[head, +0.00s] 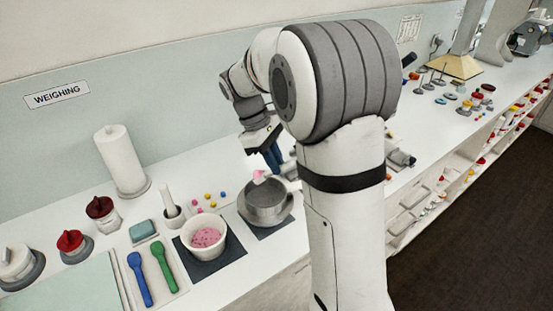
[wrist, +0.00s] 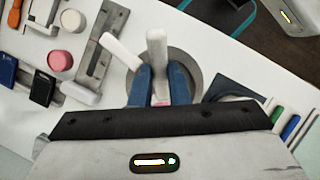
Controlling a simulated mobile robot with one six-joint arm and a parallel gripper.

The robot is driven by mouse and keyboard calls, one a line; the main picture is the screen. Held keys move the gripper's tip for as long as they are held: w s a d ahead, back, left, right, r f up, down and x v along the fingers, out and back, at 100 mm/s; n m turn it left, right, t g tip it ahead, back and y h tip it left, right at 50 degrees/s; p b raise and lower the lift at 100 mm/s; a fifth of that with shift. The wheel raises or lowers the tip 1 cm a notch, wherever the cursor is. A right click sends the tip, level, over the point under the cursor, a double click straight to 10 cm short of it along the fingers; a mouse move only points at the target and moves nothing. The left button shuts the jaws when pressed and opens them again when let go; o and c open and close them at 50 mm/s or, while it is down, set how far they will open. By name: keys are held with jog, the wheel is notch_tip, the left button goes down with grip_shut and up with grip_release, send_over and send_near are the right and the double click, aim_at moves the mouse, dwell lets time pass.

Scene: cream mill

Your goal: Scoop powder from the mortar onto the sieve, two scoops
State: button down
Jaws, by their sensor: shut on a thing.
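The white mortar (head: 221,247) holds pink powder with darker specks and stands on a dark mat. The sieve (head: 285,213) is a round grey metal vessel to its right, on another dark mat; it shows partly behind the fingers in the wrist view (wrist: 192,62). My gripper (head: 273,160) is above the sieve, blue fingers pointing down, shut on a pale scoop. The scoop's pink-loaded end (head: 259,177) is over the sieve. Its pale handle (wrist: 157,48) stands between the fingers in the wrist view. The mortar is hidden in that view.
Blue (head: 140,279) and green (head: 165,267) spoons lie left of the mortar. A paper roll (head: 121,162) stands near the wall. Several small tools lie beyond the sieve.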

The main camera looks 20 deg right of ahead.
jog(key=shift+f+b, duration=1.1)
jog(key=shift+f, duration=1.3)
jog(key=shift+f+b, duration=0.35)
jog(key=shift+f, duration=0.3)
jog(key=shift+r, duration=0.2)
jog(key=shift+r+p, duration=3.05)
jog(key=shift+r, duration=0.3)
